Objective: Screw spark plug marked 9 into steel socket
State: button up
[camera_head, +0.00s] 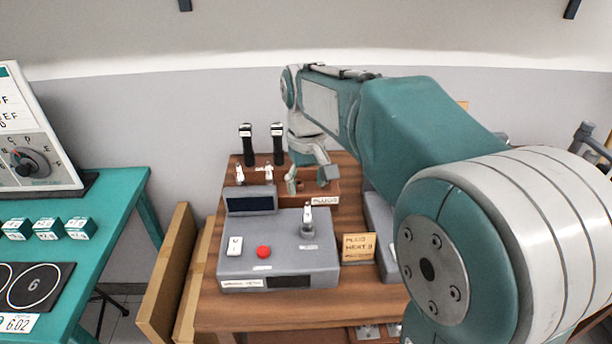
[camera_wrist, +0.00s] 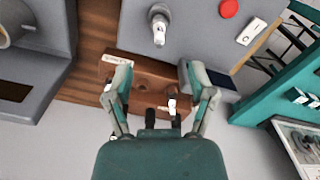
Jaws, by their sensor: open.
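My gripper (camera_head: 308,182) is open above the brown plug rack (camera_head: 325,198); in the wrist view my gripper (camera_wrist: 157,78) spreads its fingers on either side of this rack (camera_wrist: 150,75). One white-topped spark plug (camera_wrist: 172,104) shows between the fingers, close to the right one, with nothing gripped. White-topped plugs (camera_head: 240,174) (camera_head: 268,173) also stand toward the rack's left. Another plug-like piece (camera_head: 308,214) stands upright on the grey tester (camera_head: 290,262); it also shows in the wrist view (camera_wrist: 159,28). I cannot read a 9 on any plug, nor identify the steel socket.
Two black-handled tools (camera_head: 247,146) (camera_head: 277,144) stand upright behind the rack. A sign reading something like "plug heat 9" (camera_head: 358,247) stands right of the tester. The tester has a red button (camera_head: 264,252). A teal bench (camera_head: 110,195) is at left.

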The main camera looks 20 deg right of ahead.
aim_at(308, 218)
notch_tip(308, 218, down, 10)
jog(key=shift+r, duration=0.25)
grip_shut()
jog(key=m, duration=0.5)
jog(key=shift+d, duration=0.1)
jog(key=m, duration=0.4)
jog(key=shift+m, duration=0.4)
jog(key=m, duration=0.4)
jog(key=shift+s+m, duration=0.1)
jog(key=shift+m, duration=0.3)
jog(key=m, duration=0.4)
jog(key=shift+m, duration=0.4)
